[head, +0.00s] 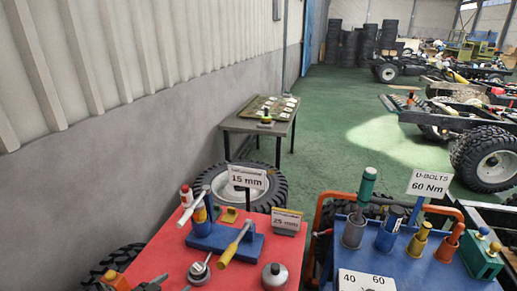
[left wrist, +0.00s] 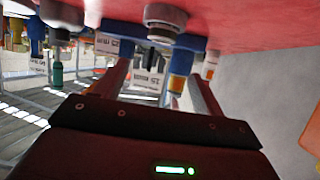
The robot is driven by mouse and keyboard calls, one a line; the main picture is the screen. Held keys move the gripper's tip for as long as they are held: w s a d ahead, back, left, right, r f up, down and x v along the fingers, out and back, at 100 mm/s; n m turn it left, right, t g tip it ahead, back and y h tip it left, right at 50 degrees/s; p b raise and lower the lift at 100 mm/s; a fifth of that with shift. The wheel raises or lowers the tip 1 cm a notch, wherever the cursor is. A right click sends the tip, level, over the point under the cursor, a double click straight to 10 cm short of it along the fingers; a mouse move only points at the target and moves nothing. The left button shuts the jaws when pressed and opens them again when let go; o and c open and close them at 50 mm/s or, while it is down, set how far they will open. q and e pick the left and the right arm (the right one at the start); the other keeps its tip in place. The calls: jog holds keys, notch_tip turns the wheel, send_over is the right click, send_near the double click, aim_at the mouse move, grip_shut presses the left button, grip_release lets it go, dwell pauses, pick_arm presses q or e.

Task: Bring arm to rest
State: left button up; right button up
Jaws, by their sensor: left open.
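My left gripper (head: 172,284) is at the bottom left of the head view, low over the near part of the red table (head: 150,262), mostly cut off by the frame edge. In the left wrist view its two fingers (left wrist: 158,68) stand apart with nothing seen held between them. That view is upside down, with the red table top along its upper edge. A blue tool rack (head: 222,240) with a yellow-handled tool stands beyond the gripper. My right gripper is not in view.
On the red table are a grey round pot (head: 275,276), a white-and-red bottle (head: 186,195) and a 15 mm sign (head: 247,177). A blue cart (head: 415,265) with several tool holders stands to the right. Beyond lie a tyre (head: 272,190), a small grey table (head: 255,124) and open green floor.

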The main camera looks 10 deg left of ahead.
pick_arm(q)
jog(key=s+d+f+g+y, duration=0.1)
jog(key=s, duration=0.1)
jog(key=s+g+y, duration=0.1)
jog(key=s, duration=0.2)
jog(key=s+d+f, duration=0.1)
jog(key=s, duration=0.1)
jog(key=shift+s+d+f+n+g+y, duration=0.3)
jog(key=shift+f+n+g+y, duration=0.05)
jog(key=shift+n+g+y, duration=0.05)
jog(key=s+d+g, duration=0.2)
jog(key=s+g, duration=0.1)
jog(key=s, duration=0.5)
jog(key=s+d+g, duration=0.3)
jog(key=s, duration=0.5)
notch_tip(320, 180, down, 30)
jog(key=s+g+b, duration=0.2)
jog(key=b, duration=0.1)
jog(key=s+a+f+y+b, duration=0.1)
jog(key=s+a+f, duration=0.2)
jog(key=s+f, duration=1.2)
jog(key=shift+s+f+g, duration=0.4)
jog(key=shift+s, duration=0.1)
